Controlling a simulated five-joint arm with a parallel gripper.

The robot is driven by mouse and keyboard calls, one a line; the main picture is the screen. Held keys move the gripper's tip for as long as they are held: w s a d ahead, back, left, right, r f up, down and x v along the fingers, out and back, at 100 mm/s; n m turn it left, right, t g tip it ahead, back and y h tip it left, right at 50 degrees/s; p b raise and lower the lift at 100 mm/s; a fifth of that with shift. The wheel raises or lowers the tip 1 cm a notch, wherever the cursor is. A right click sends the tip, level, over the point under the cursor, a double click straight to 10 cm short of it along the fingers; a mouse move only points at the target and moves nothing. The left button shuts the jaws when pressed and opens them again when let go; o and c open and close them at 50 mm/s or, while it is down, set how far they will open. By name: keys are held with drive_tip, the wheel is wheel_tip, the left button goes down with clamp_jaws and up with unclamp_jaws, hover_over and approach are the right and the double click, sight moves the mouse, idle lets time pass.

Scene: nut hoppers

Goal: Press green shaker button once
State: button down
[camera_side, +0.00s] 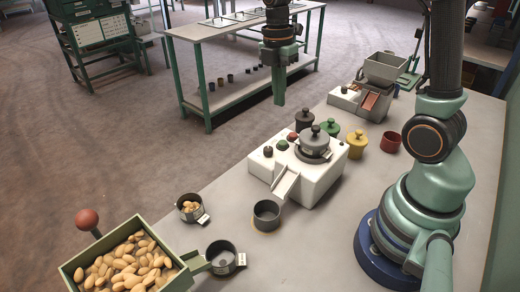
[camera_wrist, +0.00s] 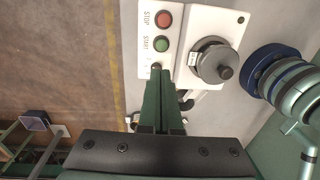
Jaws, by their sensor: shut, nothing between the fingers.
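The shaker is a white box (camera_side: 318,178) with a grey lidded pot (camera_side: 314,142) on top and a chute at its front. Its green button (camera_side: 282,145) sits on the left part of the top, between a red button (camera_side: 292,136) and a dark knob (camera_side: 267,151). In the wrist view the green button (camera_wrist: 162,44) lies just beyond my fingertips, with the red button (camera_wrist: 163,19) farther on. My gripper (camera_side: 279,102) is shut and empty, pointing down, raised clear above the shaker. Its green fingers also show in the wrist view (camera_wrist: 157,70).
Several lidded pots, including a green one (camera_side: 330,127) and a yellow one (camera_side: 355,144), stand behind the shaker. An empty dark cup (camera_side: 267,215) stands by the chute. A green hopper of nuts (camera_side: 182,277) is at the front left. A second machine (camera_side: 372,103) stands farther back.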

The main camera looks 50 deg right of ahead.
sight(282, 143)
drive_tip(key=f, duration=0.7)
drive_tip(key=s+f, duration=0.1)
drive_tip(key=f, duration=0.3)
drive_tip(key=shift+d, duration=0.25)
drive_tip(key=shift+s+f, duration=0.2)
drive_tip(key=shift+f, duration=0.9)
wheel_tip(282, 143, up, 15)
drive_tip(key=w, duration=0.2)
drive_tip(key=shift+w+a+r, duration=0.15)
drive_tip(key=shift+w+a, duration=0.1)
drive_tip(key=shift+a, duration=0.05)
